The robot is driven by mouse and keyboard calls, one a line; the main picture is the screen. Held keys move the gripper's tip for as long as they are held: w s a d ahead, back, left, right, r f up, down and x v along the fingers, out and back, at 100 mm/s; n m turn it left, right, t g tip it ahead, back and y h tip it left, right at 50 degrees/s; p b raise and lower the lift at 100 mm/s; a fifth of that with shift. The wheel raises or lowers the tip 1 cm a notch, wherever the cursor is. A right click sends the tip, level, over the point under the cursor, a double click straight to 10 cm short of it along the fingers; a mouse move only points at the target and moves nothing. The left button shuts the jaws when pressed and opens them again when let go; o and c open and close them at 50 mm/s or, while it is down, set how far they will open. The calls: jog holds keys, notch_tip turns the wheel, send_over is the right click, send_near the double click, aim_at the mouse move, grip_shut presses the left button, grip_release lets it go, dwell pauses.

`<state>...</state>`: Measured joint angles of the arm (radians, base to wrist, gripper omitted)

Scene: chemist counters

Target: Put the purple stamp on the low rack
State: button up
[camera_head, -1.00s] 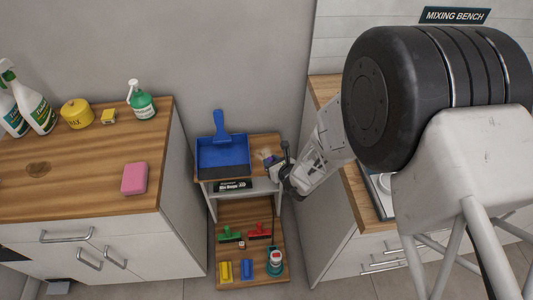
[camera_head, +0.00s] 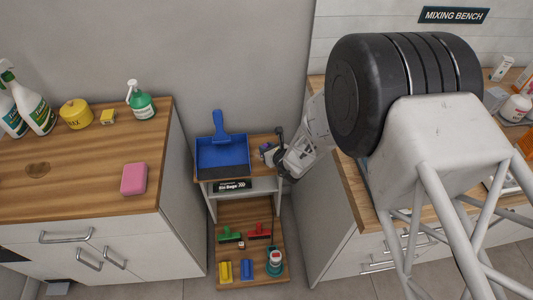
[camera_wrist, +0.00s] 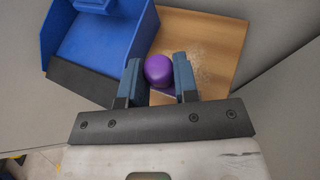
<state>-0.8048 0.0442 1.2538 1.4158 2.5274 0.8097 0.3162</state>
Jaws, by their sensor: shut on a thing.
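The purple stamp (camera_wrist: 158,70) shows its round purple top between the fingers of my gripper (camera_wrist: 158,82) in the wrist view. My gripper is shut on it, over the upper board of the low rack (camera_wrist: 205,35), right beside the blue dustpan. In the head view a small bit of the purple stamp (camera_head: 265,147) shows at my gripper (camera_head: 268,153), at the right part of the low rack's upper board (camera_head: 262,141). The stamp's lower part is hidden, and I cannot tell whether it touches the board.
The blue dustpan (camera_head: 222,155) fills the left of the upper board. The lower board (camera_head: 234,207) holds green and red brushes, yellow and blue items and a teal bottle. Counters flank the rack; a pink sponge (camera_head: 134,179) lies on the left one.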

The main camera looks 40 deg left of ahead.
jog(key=shift+w+a, duration=0.2)
jog(key=shift+a, duration=0.05)
jog(key=shift+f, duration=1.8)
jog(key=o, duration=0.9)
jog(key=shift+f, duration=0.1)
jog(key=shift+v, duration=3.8)
